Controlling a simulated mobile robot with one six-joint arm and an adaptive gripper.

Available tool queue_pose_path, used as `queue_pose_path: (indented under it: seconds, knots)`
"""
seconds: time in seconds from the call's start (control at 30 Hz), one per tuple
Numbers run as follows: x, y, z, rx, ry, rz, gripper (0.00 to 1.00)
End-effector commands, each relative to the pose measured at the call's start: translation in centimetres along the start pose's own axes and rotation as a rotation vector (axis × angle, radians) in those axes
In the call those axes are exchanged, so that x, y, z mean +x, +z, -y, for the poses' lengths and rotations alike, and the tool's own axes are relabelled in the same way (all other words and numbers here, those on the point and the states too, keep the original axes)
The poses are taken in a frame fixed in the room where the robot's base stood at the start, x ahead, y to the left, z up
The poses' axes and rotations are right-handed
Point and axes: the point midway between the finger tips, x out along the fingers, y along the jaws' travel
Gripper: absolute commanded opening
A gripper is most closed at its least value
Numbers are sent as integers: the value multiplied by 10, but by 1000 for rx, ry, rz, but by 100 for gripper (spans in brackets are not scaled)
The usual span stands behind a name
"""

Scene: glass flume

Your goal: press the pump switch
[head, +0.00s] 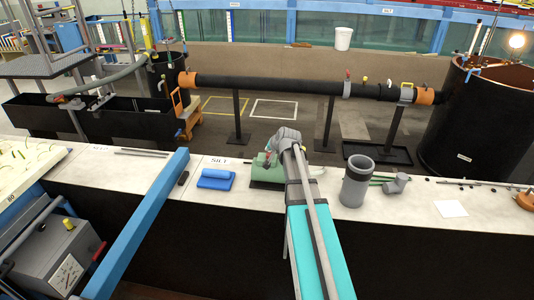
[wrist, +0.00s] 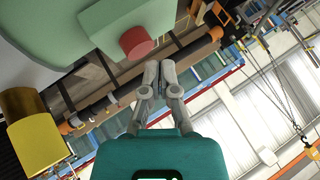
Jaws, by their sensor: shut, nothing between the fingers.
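A pale green machine body (wrist: 75,30) fills the upper left of the wrist view. A round red button (wrist: 136,42) stands out from its green housing; I take it for the pump switch. My gripper (wrist: 160,68) is shut and empty, its fingertips below and right of the button in that view. I see a gap between them in the picture and no contact. In the head view the green machine (head: 265,170) sits on the white bench, partly hidden behind my gripper (head: 283,138) and arm. The button is not clear there.
A yellow cylinder (wrist: 38,145) is at the left of the wrist view. On the bench are a blue block (head: 215,179) left of the machine, and a grey cylinder (head: 356,182) and grey fitting (head: 397,183) to the right. A black pipe (head: 285,87) runs behind.

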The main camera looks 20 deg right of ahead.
Motion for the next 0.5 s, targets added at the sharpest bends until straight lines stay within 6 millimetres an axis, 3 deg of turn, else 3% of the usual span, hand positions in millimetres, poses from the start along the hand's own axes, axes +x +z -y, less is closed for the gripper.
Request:
queue_pose_path:
  seconds: [0.5]
  knots:
    - [-28,-21,21,0,0,0,0]
